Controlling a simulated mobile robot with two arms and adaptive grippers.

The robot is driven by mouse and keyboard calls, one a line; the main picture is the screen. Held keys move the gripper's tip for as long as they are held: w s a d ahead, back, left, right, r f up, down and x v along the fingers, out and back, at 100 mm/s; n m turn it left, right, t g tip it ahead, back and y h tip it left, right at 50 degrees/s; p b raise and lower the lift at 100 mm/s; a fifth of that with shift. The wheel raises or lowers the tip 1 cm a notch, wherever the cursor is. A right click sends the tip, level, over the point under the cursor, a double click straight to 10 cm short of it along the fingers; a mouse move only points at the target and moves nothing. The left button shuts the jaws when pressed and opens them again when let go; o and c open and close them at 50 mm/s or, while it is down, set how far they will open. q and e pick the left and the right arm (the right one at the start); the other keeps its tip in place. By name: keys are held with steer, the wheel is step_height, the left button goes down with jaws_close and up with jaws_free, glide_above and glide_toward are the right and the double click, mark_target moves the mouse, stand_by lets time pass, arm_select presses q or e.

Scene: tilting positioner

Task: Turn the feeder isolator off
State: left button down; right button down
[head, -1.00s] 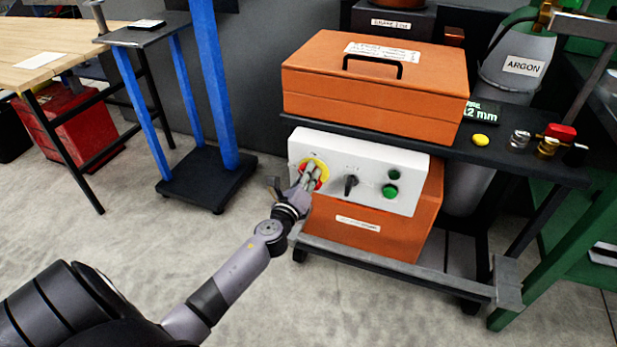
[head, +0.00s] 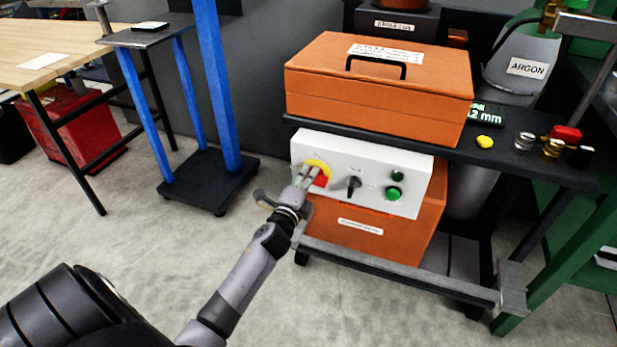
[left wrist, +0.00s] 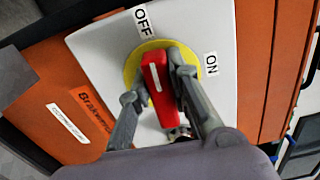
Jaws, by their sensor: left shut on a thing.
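The feeder isolator is a red handle (left wrist: 159,85) with a white line, on a yellow disc (left wrist: 131,66) on the white panel (head: 335,150). In the left wrist view, the handle's lined end points up toward the OFF label (left wrist: 144,21); the ON label (left wrist: 211,64) is to the right. My left gripper (left wrist: 155,76) is shut on the red handle, one finger on each side. In the head view my left gripper (head: 309,177) partly hides the handle and disc (head: 320,165). My right gripper is not in view.
A black selector knob (head: 353,186) and green buttons (head: 393,193) are on the panel, right of the isolator. An orange case (head: 375,90) sits on the cart shelf above. A blue-legged stand (head: 205,178) is at left. The floor between is clear.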

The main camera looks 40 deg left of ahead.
arm_select(q)
steer(key=shift+f+n, duration=0.1)
steer(key=shift+n, duration=0.5)
steer(key=c, duration=1.5)
jaws_free()
steer(key=v, duration=1.2)
